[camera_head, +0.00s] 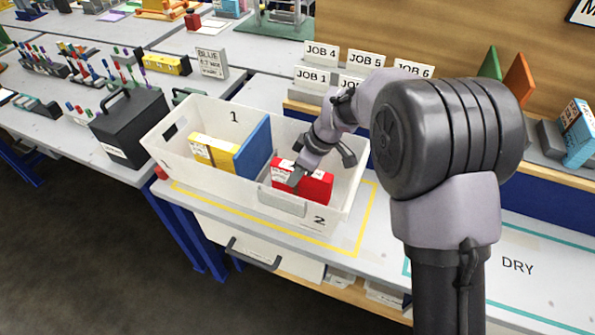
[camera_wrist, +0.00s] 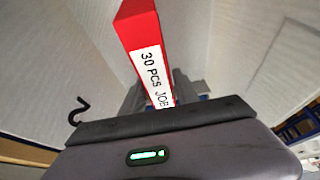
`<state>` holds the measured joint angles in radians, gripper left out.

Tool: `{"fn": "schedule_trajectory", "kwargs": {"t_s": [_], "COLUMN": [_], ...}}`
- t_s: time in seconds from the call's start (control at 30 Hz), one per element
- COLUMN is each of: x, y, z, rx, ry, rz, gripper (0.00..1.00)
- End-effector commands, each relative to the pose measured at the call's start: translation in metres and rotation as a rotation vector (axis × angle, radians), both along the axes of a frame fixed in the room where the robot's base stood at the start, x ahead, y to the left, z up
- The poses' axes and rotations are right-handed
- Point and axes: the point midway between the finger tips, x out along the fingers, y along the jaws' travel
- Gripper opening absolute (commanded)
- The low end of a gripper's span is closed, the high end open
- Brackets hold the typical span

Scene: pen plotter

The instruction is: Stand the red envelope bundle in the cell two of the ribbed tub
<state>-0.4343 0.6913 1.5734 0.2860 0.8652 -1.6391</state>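The white ribbed tub (camera_head: 263,204) stands on the bench, with a blue divider (camera_head: 253,148) between its cell marked 1 and its cell marked 2. The red envelope bundle (camera_head: 315,185) is inside the cell marked 2, roughly upright; I cannot see whether its base touches the floor. Its white label shows in the wrist view (camera_wrist: 152,75). My gripper (camera_head: 296,176) reaches down into that cell, with a finger in front of the bundle. In the wrist view, grey finger parts lie close beside the bundle, but their contact with it is hidden.
A yellow bundle (camera_head: 214,151) stands in the cell marked 1. A black lidded box (camera_head: 131,130) is left of the tub. JOB cards (camera_head: 322,52) stand behind it. A DRY area (camera_head: 517,265) to the right is mostly clear.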

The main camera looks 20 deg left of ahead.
Motion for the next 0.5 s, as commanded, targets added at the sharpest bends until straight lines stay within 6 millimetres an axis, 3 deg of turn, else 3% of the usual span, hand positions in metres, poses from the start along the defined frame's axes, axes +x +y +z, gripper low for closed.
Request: {"fn": "schedule_trajectory", "kwargs": {"t_s": [0.37,0.5], "x": [0.0,0.001], "y": [0.0,-0.004], "z": [0.003,0.028], "rx": [0.0,0.001], "ry": [0.0,-0.003], "rz": [0.0,-0.001], "gripper": [0.51,0.51]}}
